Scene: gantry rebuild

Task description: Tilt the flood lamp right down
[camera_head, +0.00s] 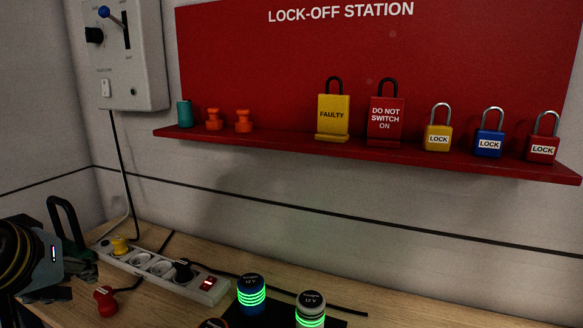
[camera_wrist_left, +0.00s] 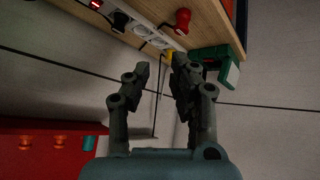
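A dark green frame-like thing (camera_head: 66,228) stands at the left end of the bench in the head view. It also shows in the left wrist view (camera_wrist_left: 218,64), by the bench corner. It may be the flood lamp on its stand, but I cannot be sure; no lamp face or light shows. My left gripper (camera_wrist_left: 160,76) is open and empty, its two dark fingers apart. The green thing lies beyond the fingertips and to their right in the wrist view; I see no clear contact. In the head view my left arm partly covers it. My right gripper is not in view.
A power strip (camera_head: 160,264) with a yellow plug (camera_head: 120,246) and a black plug lies on the bench. A red knob-like thing (camera_head: 106,300) and two lit cylinders (camera_head: 251,294) stand nearby. The red lock shelf (camera_head: 300,146) and a grey switch box (camera_head: 120,55) are on the wall.

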